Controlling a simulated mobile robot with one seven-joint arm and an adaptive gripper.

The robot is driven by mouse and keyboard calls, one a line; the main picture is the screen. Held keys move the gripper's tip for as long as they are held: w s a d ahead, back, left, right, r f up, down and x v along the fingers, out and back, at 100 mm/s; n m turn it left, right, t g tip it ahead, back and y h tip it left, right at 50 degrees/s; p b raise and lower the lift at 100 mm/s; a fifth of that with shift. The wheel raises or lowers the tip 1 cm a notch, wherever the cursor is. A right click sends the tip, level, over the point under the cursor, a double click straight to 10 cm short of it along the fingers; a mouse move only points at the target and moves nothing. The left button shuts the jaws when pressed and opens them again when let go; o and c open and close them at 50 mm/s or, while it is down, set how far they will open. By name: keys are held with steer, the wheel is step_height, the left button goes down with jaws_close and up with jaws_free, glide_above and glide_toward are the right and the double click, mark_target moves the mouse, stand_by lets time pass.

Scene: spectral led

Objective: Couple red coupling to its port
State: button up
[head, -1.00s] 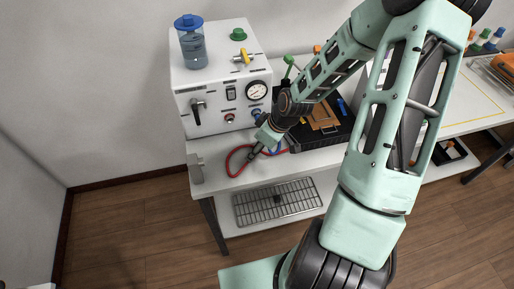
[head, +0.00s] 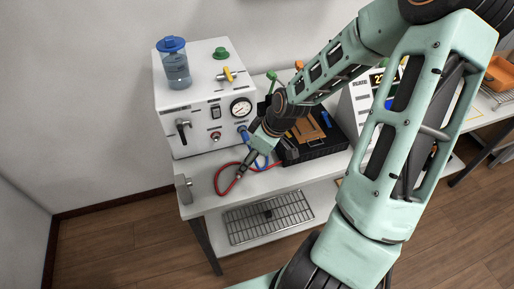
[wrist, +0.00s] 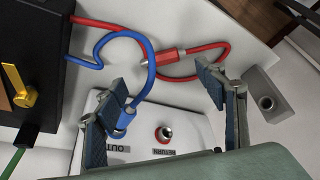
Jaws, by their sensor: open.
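The red coupling (wrist: 163,57) lies on the bench top at the end of a looped red hose (wrist: 215,65), which also shows in the head view (head: 218,182). My gripper (wrist: 163,86) is open, its fingers spread to either side with the coupling beyond the tips, between them in the picture. Nothing is held. The port marked RETURN (wrist: 163,133), a metal stub with a red ring, is empty on the white unit's front; it also shows in the head view (head: 215,136). A blue coupling (wrist: 125,118) sits at the OUT port beside it, partly behind the left finger.
The white unit (head: 190,110) with a gauge stands at the back left of the bench. A black box (head: 312,148) is to its right. A grey block with a hole (wrist: 270,95) stands near the bench's left end. A wire rack (head: 268,216) lies on the lower shelf.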

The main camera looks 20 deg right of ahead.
steer(key=v, duration=0.6)
stand_by(0.3)
